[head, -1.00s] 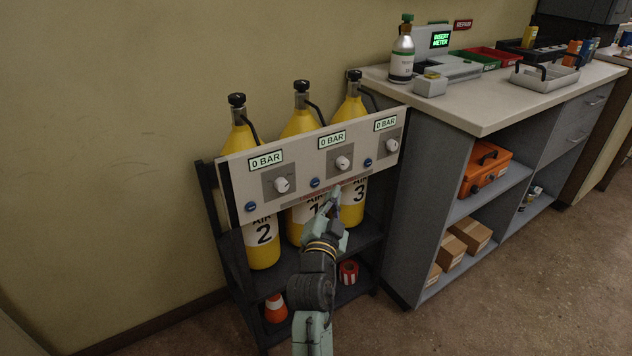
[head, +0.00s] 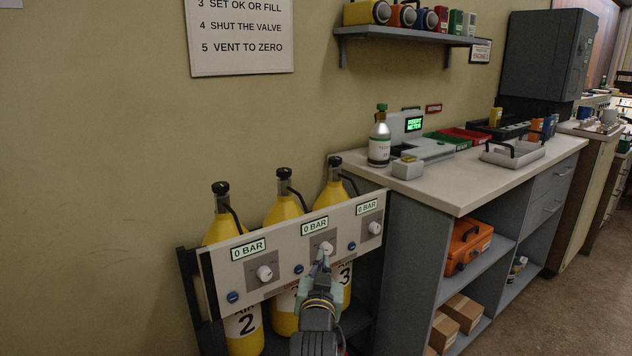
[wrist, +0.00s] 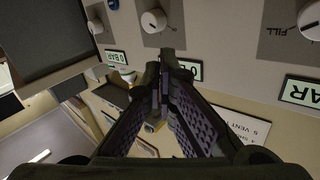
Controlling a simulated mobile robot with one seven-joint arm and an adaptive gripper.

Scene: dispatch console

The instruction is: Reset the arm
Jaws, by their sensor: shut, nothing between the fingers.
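My gripper (head: 322,262) is shut and empty in front of the middle of the white gauge panel (head: 219,283) in the head view. It sits just below the middle white knob (head: 326,248); I cannot tell whether it touches the panel. In the wrist view the shut fingers (wrist: 163,75) point toward the panel's display edge, with the knob (wrist: 154,21) beyond them. The panel has three displays reading 0 BAR, white knobs and blue buttons. Yellow cylinders (head: 222,232) stand behind it in a dark rack.
A counter (head: 440,190) stands to the right with a green-capped bottle (head: 379,140), a meter with a green screen (head: 414,124) and trays. Its shelves hold an orange case (head: 466,245) and boxes (head: 463,311). An instruction sign (head: 242,35) hangs on the wall.

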